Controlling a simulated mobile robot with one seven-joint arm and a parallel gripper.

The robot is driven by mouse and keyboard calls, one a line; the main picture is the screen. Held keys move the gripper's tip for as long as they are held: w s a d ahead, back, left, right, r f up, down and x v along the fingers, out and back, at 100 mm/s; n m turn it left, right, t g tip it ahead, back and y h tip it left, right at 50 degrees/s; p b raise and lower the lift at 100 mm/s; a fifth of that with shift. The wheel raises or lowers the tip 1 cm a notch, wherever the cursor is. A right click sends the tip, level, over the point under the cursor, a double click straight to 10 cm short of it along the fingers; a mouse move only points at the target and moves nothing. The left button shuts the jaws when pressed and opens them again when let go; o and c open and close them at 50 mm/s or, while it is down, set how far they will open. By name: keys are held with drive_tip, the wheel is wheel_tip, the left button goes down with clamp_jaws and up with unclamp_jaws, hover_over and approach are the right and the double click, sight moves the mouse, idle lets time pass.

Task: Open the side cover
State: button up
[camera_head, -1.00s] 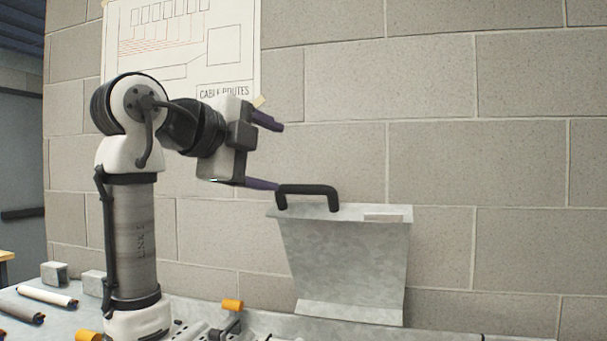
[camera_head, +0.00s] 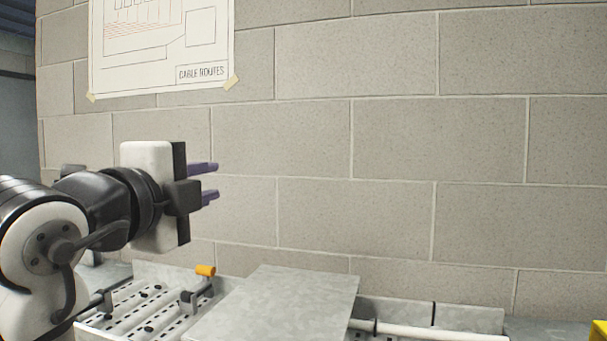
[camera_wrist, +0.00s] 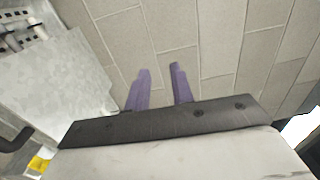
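The side cover (camera_head: 285,300) is a grey metal plate. It lies low over the metal troughs in the head view, its near part cut off by the frame's bottom edge. It also fills the left of the wrist view (camera_wrist: 62,85), where a black handle (camera_wrist: 14,140) shows at the lower left. My gripper (camera_head: 214,181) is above and to the left of the cover in the head view, clear of it. Its two purple fingers show a gap with nothing between them, also in the wrist view (camera_wrist: 160,75). I cannot tell whether the cover is latched.
A perforated tray (camera_head: 135,305) with an orange-tipped lever (camera_head: 205,270) is left of the cover. A pale rod (camera_head: 440,333) lies in a trough to the right. A yellow object (camera_head: 599,332) is at the right edge. The block wall (camera_head: 420,150) stands behind; the space before it looks free.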

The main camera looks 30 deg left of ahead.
drive_tip(key=p+x, duration=0.5)
drive_tip(key=x, duration=0.8)
drive_tip(key=shift+w+a, duration=0.2)
clamp_jaws()
drive_tip(key=shift+c, duration=2.4)
unclamp_jaws()
drive_tip(key=o, duration=0.5)
